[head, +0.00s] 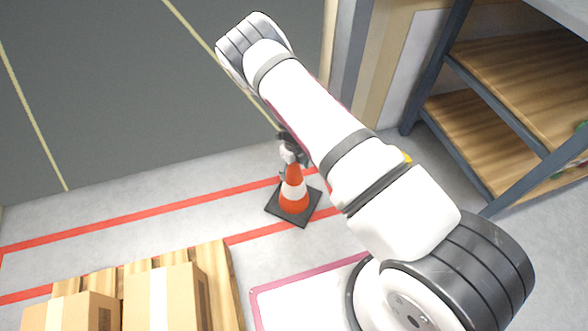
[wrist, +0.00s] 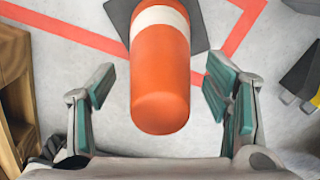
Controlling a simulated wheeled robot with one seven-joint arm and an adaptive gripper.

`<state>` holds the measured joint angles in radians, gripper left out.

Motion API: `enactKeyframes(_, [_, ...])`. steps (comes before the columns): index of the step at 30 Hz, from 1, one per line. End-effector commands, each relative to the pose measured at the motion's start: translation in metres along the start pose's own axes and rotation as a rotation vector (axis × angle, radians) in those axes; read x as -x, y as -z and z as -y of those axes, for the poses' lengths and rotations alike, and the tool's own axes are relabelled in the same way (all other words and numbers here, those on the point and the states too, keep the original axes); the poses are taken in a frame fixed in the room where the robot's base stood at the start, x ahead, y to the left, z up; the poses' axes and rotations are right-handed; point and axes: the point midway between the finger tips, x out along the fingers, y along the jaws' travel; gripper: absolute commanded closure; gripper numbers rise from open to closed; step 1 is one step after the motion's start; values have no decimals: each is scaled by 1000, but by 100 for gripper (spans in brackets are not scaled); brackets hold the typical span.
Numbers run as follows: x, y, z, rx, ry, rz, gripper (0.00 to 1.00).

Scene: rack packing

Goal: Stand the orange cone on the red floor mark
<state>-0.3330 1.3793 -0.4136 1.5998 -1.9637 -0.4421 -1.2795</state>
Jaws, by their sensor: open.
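The orange cone (head: 294,199) with a white band stands upright on a dark square base on the floor, in the head view. Its base lies among the red floor lines (head: 180,206) and seems to overlap them. The cone also shows in the wrist view (wrist: 160,85), its rounded tip toward the camera. My gripper (head: 289,152) is at the cone's top in the head view. In the wrist view my gripper (wrist: 158,88) is open, with one teal-padded finger on each side of the cone and gaps between. The arm partly hides the red lines on the right.
Cardboard boxes (head: 160,295) on a wooden pallet (head: 222,265) stand at the lower left. A shelf rack with wooden boards (head: 520,75) is at the right. Open floor lies left of the cone. A dark object with yellow parts (wrist: 300,85) is at the wrist view's right.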

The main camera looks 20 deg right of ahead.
Motion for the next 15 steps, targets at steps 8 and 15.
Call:
enactKeyframes(8, [55,-1,0,1,2,2,29])
enactKeyframes(15, [98,-1,0,0,1,2,29])
